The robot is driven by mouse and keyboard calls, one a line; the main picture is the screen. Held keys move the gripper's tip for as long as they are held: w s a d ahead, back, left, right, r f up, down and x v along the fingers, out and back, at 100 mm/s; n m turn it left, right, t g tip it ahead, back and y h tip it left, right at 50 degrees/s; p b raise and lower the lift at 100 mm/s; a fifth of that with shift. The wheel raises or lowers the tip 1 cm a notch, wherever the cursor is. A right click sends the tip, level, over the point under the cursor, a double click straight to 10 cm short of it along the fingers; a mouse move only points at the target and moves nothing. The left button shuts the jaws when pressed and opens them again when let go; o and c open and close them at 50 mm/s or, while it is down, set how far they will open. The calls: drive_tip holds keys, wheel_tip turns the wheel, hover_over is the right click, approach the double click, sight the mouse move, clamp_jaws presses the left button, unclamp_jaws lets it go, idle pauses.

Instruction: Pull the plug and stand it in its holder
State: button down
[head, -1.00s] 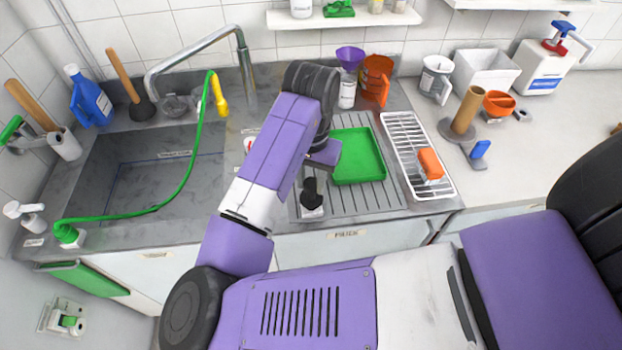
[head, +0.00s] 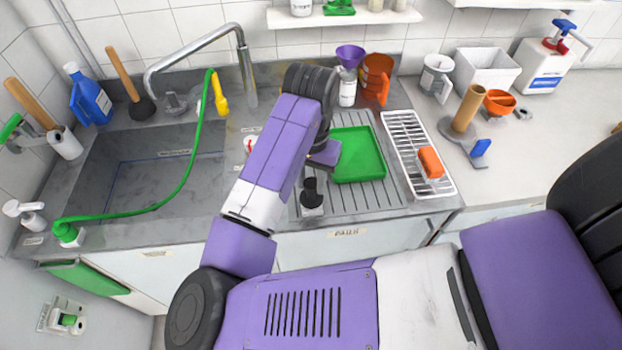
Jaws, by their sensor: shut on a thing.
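My gripper (head: 318,163) is over the draining board, to the left of the green tray, and mostly hidden behind my own forearm and wrist. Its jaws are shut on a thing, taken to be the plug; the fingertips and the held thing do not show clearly. A black upright piece (head: 311,189) stands on a small white labelled base at the front of the draining board, just below my gripper. I cannot tell whether it is the holder or touches the fingers. The grey sink (head: 130,178) lies to the left; its right part is hidden by my arm.
A green tray (head: 357,167) and a white rack (head: 397,127) with an orange sponge (head: 430,161) lie right of my gripper. An orange jug (head: 375,78) and a bottle with purple funnel (head: 348,90) stand behind. A green hose (head: 185,182) crosses the sink under the tap (head: 190,50).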

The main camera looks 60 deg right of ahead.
drive_tip(key=shift+f+b, duration=0.7)
drive_tip(key=shift+f, duration=0.4)
drive_tip(key=c, duration=0.9)
unclamp_jaws()
drive_tip(key=shift+c, duration=0.2)
drive_tip(key=shift+r, duration=0.1)
wheel_tip(320, 180, up, 8)
drive_tip(key=shift+f, duration=0.15)
